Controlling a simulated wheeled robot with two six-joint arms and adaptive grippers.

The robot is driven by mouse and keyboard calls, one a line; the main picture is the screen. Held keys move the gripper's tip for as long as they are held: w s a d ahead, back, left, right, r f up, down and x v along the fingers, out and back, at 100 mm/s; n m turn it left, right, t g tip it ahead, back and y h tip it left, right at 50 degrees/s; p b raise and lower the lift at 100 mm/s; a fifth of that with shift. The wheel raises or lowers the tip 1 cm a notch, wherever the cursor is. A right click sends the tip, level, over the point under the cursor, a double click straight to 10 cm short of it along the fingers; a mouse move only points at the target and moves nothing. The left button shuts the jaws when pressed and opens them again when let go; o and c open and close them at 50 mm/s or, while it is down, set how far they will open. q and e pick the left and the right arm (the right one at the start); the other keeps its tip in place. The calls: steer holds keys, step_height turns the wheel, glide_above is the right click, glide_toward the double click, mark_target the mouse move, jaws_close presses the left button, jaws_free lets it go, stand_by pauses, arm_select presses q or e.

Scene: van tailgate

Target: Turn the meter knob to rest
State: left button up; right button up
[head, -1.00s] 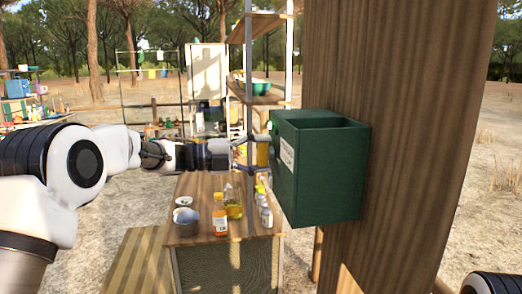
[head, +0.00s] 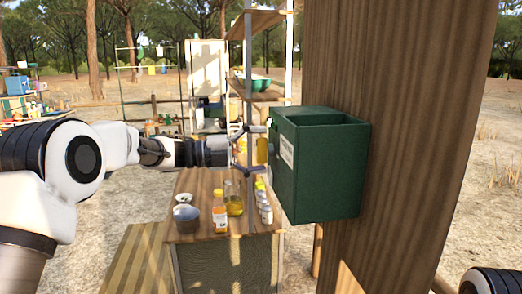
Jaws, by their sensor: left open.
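The meter is a dark green box (head: 325,175) fixed to the left side of a thick wooden post. My left gripper (head: 256,149) reaches in from the left at the knob's height. It is open, with one finger above and one below the knob. I cannot tell whether either finger touches it. The knob's exact angle is hard to make out. My right gripper is out of view.
The wooden post (head: 405,120) fills the right side. Below my left gripper, a wooden table (head: 190,232) holds bowls, an orange-labelled bottle (head: 219,212), a jar of yellow liquid (head: 234,198) and small containers. A shelf stands behind. The space left of the box is open.

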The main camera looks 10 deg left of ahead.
arm_select(q)
steer(key=v, duration=1.1)
steer(key=shift+a, duration=0.4)
